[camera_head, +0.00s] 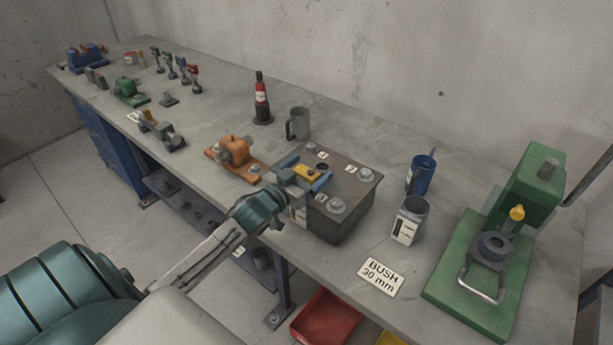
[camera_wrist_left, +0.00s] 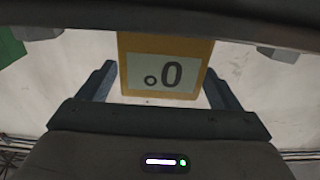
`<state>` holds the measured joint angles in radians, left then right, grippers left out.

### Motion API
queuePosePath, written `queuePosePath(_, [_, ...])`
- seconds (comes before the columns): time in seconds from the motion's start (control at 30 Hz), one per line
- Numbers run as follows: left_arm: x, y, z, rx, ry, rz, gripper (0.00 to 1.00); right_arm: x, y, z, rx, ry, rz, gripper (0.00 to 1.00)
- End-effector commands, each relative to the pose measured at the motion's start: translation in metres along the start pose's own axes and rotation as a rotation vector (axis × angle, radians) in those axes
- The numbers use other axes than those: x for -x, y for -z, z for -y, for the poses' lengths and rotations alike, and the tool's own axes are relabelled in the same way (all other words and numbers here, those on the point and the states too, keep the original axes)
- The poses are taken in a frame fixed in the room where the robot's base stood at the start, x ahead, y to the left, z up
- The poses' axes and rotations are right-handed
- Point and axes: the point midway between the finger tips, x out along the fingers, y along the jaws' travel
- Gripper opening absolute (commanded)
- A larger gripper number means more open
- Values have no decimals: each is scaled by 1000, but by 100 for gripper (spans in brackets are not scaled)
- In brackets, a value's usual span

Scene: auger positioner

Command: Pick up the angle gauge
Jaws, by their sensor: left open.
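The angle gauge (camera_head: 307,173) is a small yellow block on top of the dark metal box (camera_head: 341,226) in the head view. In the left wrist view the gauge (camera_wrist_left: 165,48) shows a pale display with a zero and a degree mark. My left gripper (camera_head: 305,172) is open above the box, with one blue finger on each side of the gauge. In the left wrist view the fingers of my left gripper (camera_wrist_left: 160,76) flank the gauge with small gaps showing. My right gripper is not in view.
The box top also carries bolt-like fittings (camera_head: 337,206) and small white labels. An orange device (camera_head: 236,152) and a grey mug (camera_head: 298,124) stand left of and behind it. A blue cup (camera_head: 420,175), a white-labelled container (camera_head: 408,222) and a green press (camera_head: 505,245) stand right.

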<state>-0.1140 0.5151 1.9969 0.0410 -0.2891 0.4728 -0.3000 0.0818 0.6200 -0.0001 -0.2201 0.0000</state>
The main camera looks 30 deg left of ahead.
Motion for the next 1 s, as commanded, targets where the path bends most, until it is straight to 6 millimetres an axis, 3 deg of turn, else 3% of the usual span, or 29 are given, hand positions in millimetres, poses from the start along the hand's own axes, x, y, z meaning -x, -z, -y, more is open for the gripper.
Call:
queuePosePath(0.13, [-12,1,0,1,0,-2,85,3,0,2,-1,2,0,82])
queuePosePath(0.43, [-14,0,0,-1,-1,0,85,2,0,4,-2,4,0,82])
queuePosePath(0.7, [-14,0,0,-1,-1,0,32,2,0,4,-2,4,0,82])
queuePosePath(0.77, [-14,0,0,-1,-1,-1,27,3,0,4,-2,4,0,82])
queuePosePath(1.0, [-14,2,0,-1,-2,-2,27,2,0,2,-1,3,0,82])
